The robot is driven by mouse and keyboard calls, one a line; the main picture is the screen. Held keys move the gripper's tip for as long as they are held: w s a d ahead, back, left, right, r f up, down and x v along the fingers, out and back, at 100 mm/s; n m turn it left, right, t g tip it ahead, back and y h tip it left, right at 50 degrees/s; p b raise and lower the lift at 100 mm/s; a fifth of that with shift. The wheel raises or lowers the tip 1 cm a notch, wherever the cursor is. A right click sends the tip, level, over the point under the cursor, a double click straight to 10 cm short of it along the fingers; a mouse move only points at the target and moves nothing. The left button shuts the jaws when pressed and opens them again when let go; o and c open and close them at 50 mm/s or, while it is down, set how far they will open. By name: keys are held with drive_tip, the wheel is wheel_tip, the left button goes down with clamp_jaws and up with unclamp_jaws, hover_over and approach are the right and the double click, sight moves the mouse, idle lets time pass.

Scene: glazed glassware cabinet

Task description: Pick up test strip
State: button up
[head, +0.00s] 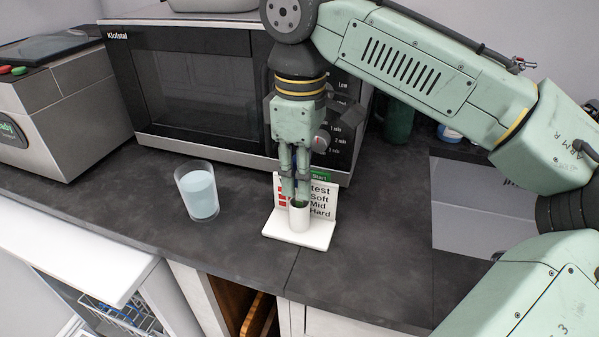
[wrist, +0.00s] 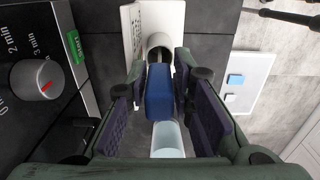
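A small white cup (head: 299,217) stands on a white base (head: 285,234) in front of a printed card reading "test, Soft, Mid, Hard" (head: 321,200). My gripper (head: 296,196) points down over the cup with its fingertips at the rim. The cup also shows in the wrist view (wrist: 160,44) beyond the fingertips. A blue strip-like piece (wrist: 159,95), seemingly the test strip, lies between the parted fingers, with gaps beside it.
A glass of pale bluish liquid (head: 200,194) stands left of the base on the dark counter (head: 130,192). A microwave (head: 195,85) stands close behind. A sink-like grey recess (head: 478,215) is at the right; the open dishwasher (head: 90,255) is at front left.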

drive_tip(key=shift+f, duration=0.2)
drive_tip(key=c, duration=0.5)
